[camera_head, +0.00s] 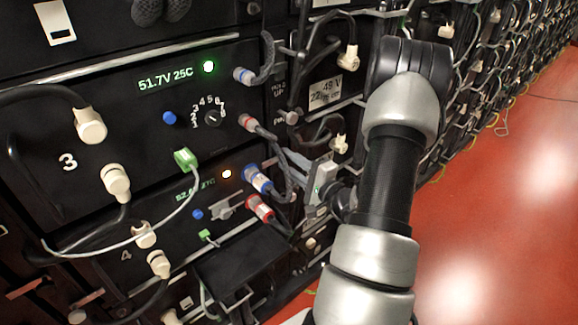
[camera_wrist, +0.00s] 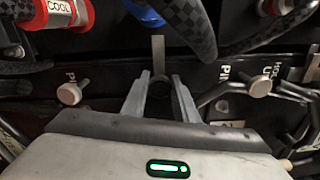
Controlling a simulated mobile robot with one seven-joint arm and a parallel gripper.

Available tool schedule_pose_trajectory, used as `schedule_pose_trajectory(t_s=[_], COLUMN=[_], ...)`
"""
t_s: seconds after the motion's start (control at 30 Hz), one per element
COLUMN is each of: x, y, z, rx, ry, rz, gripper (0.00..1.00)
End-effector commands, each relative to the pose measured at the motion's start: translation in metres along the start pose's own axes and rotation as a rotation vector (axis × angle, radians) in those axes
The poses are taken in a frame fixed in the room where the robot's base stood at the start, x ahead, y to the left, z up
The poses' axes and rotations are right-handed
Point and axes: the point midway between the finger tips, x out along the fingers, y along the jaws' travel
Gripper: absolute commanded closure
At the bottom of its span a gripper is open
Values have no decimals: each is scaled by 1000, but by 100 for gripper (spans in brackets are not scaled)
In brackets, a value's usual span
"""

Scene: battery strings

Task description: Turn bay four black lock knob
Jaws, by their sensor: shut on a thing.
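The bay four unit (camera_head: 165,225) is the black module marked 4, below bay three, with an amber light (camera_head: 227,174). My gripper (camera_wrist: 160,88) is at the right end of this unit in the head view, beside its blue and red hose connectors. In the wrist view its two grey fingers are closed around a round black knob (camera_wrist: 158,90). A narrow grey tab (camera_wrist: 158,48) stands just above the knob. In the head view my gripper and hand hide the knob, so its turned angle cannot be told there.
The blue connector (camera_head: 257,179) and red connector (camera_head: 260,208) with braided hoses run close to my fingers. Pale round pins (camera_wrist: 69,93) (camera_wrist: 260,87) flank the knob.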

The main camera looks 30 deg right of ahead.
Motion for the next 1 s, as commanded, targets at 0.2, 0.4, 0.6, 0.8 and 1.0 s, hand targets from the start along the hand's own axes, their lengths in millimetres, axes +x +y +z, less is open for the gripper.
schedule_pose_trajectory(t_s=[0.2, 0.4, 0.6, 0.8, 1.0], x=[-1, -1, 0, 0, -12], y=[0, 0, 0, 0, 0], z=[0, 0, 0, 0, -1], rx=[-11, -11, -10, -10, -10], ry=[1, 1, 1, 0, 2], rz=[2, 2, 2, 1, 3], gripper=[96, 96, 55, 55, 55])
